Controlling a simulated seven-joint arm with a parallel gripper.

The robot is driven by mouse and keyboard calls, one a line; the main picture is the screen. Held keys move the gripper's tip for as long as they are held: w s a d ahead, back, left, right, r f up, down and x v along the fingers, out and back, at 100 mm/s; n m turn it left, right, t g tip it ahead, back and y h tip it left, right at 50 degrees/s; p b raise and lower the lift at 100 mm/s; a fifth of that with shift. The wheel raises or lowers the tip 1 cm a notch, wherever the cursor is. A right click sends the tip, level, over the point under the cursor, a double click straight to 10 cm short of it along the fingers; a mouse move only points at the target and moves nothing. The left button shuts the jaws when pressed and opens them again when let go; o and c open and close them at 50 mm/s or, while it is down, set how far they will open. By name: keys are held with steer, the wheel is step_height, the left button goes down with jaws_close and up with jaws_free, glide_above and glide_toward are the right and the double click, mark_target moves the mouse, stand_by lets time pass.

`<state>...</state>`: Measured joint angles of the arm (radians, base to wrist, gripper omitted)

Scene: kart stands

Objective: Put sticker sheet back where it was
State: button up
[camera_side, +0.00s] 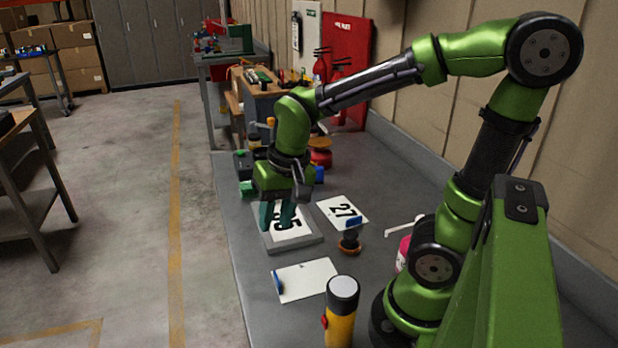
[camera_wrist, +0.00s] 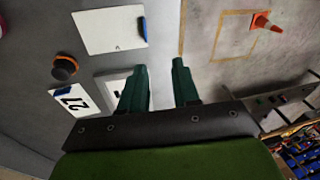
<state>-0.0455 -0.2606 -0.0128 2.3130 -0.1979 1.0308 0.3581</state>
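Three white sheets lie on the grey bench. One is marked "27" (camera_side: 343,211) and has a blue piece at its edge; it also shows in the wrist view (camera_wrist: 75,102). One has a number that looks like "35" (camera_side: 295,232) and lies on a grey tray (camera_side: 291,248). The third sheet (camera_side: 306,280) shows no number and has a blue piece at its left edge; it shows in the wrist view (camera_wrist: 108,32). My gripper (camera_side: 277,214) points down over the "35" sheet and partly hides it. Its green fingers (camera_wrist: 160,85) are apart with nothing between them.
A dark knob with an orange base (camera_side: 350,241) stands near the "27" sheet. A yellow flashlight (camera_side: 341,312) stands at the front. A pink-and-white container (camera_side: 403,252) is partly hidden by my arm. Several items crowd the bench behind my gripper. Open floor lies left.

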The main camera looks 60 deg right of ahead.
steer(key=s+a+r+n+t+y, duration=0.1)
steer(key=s+r+n+t, duration=0.2)
steer(key=s+r+t, duration=0.1)
step_height(320, 180, up, 3)
steer(key=shift+f+t, duration=0.15)
steer(key=shift+t, duration=0.35)
steer(key=shift+o, duration=0.4)
steer(key=shift+a, duration=0.1)
